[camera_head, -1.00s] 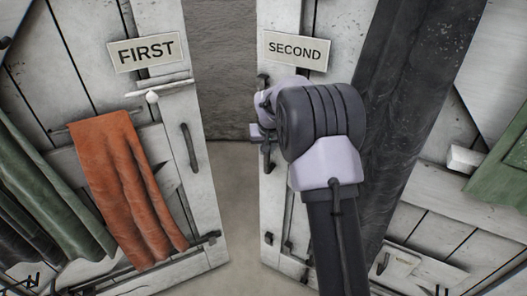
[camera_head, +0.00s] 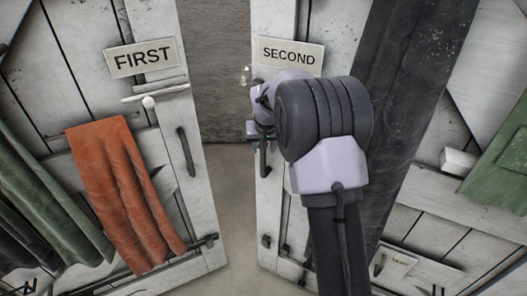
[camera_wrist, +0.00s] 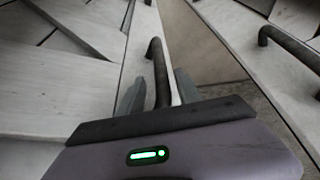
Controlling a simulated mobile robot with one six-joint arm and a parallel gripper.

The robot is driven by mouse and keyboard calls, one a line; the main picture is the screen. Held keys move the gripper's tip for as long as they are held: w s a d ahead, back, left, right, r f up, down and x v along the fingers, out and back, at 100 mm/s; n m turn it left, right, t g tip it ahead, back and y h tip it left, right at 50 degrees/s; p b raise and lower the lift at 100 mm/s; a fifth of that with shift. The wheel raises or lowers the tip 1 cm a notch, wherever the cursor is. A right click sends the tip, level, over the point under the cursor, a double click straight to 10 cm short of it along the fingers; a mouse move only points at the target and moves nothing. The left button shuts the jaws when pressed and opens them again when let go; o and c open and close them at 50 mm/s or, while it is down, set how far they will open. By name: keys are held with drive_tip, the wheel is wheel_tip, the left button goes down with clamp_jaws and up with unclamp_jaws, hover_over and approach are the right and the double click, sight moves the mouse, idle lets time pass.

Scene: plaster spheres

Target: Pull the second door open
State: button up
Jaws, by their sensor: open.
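The second door (camera_head: 269,205) is a white plank door with a "SECOND" sign (camera_head: 290,56), right of centre in the head view. Its dark bar handle (camera_head: 263,160) sits near the door's left edge, partly hidden by my wrist. In the wrist view the handle (camera_wrist: 155,52) runs between the two fingers of my gripper (camera_wrist: 158,82). The fingers stand apart on either side of it. I cannot tell whether either one touches it. In the head view my gripper's fingers are mostly hidden.
The first door (camera_head: 205,210), with its "FIRST" sign (camera_head: 144,58), stands at the left and has its own dark handle (camera_head: 185,152). An orange cloth (camera_head: 120,190) hangs on it. Between the doors is a gap with bare floor (camera_head: 228,190). A dark drape (camera_head: 415,90) hangs right of my arm.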

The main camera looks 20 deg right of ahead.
drive_tip(key=p+v, duration=0.2)
drive_tip(key=v, duration=1.1)
drive_tip(key=shift+s, duration=0.2)
drive_tip(key=shift+r, duration=0.1)
